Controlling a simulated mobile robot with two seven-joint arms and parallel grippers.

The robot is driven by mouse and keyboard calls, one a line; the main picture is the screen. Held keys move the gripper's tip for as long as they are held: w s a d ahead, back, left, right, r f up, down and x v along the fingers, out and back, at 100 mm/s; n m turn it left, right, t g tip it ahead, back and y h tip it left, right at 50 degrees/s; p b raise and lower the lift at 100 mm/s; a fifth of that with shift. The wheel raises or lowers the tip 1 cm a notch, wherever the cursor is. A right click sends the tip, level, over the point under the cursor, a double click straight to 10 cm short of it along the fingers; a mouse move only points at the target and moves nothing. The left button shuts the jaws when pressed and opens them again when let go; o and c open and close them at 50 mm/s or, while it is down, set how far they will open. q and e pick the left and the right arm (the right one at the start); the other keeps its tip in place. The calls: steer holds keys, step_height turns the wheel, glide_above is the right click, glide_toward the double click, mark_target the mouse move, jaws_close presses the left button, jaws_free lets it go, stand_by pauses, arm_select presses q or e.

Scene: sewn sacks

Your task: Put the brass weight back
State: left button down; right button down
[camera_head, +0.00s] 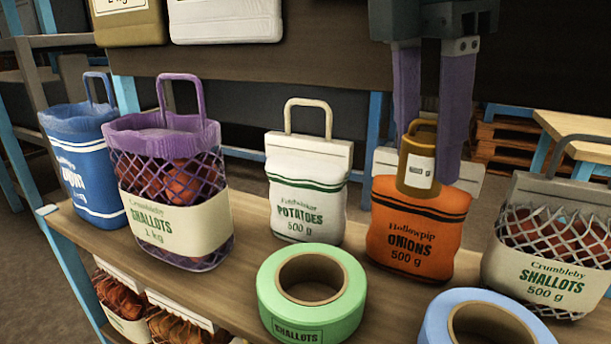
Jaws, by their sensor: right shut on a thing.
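The brass weight (416,170) is a small brownish-gold block with a loop handle and a white label too small to read. It shows upright in front of the top of the orange Hollowpip onions sack (412,235) and hides part of it. My right gripper (429,140) comes down from above, with two purple fingers, and is shut on the brass weight near its handle. I cannot tell whether the weight touches the sack. My left gripper is not in view.
On the bench (215,300) stand a blue sack (85,170), a purple net shallots sack (180,215), a white potatoes sack (307,190) and a grey net shallots sack (535,265). Green (345,300) and blue (440,325) rolls lie in front. A tan block (130,28) sits on the upper shelf.

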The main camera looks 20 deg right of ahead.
step_height(320, 180, up, 4)
steer(key=shift+r+p, duration=0.25)
steer(key=shift+p, duration=0.45)
steer(key=shift+r, duration=0.3)
step_height(320, 180, up, 12)
steer(key=a+m+p, duration=0.2)
steer(key=m+p, duration=0.6)
steer(key=p, duration=0.5)
step_height(320, 180, up, 11)
steer(key=m+g+y+p, duration=0.2)
steer(key=m+p, duration=0.7)
steer(key=p, duration=0.2)
glide_above(434, 137)
steer(key=s+a, duration=0.2)
steer(key=a, duration=0.3)
steer(key=s+r+p, duration=0.2)
steer(key=r+p, duration=1.5)
steer(key=p, duration=0.1)
steer(key=s+r+p, duration=0.3)
steer(key=r+p, duration=1.4)
steer(key=p, duration=0.2)
steer(key=shift+s+a+r, duration=0.25)
steer(key=shift+s+r, duration=0.1)
steer(key=shift+w+t, duration=0.1)
steer(key=shift+t, duration=0.2)
